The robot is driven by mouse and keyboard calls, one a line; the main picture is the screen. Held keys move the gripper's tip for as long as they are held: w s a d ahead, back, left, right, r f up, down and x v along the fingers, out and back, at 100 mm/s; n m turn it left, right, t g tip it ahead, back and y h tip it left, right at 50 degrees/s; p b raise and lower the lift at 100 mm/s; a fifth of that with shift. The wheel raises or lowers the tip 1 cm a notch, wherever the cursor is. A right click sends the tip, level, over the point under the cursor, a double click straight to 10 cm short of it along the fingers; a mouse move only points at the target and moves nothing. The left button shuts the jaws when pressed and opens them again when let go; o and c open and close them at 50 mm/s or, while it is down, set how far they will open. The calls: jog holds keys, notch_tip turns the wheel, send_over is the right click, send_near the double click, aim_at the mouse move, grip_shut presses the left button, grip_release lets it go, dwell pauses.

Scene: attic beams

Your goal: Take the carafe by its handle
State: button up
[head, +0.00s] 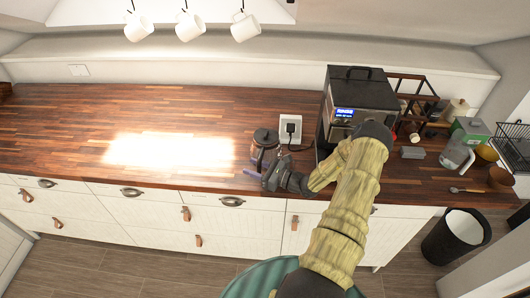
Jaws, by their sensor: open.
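The carafe (266,138) stands upright on the wooden counter, left of the coffee machine. It has a dark lid and a glass body with dark liquid or a dark tint. My gripper (262,178) is just in front of the carafe at its near side, above the counter's front edge. The gripper is open. It overlaps the lower part of the carafe in the view, and the handle is not clearly visible, so I cannot tell whether the fingers are around it or touching it.
A black coffee machine (359,98) stands behind my arm. A wall socket with a plug (290,129) is behind the carafe. The counter's left half (70,125) is clear.

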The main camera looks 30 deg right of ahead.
dwell(0.3)
grip_shut()
notch_tip(320, 180, up, 10)
jog(key=b, duration=0.2)
jog(key=shift+b, duration=0.35)
jog(key=shift+w, duration=0.1)
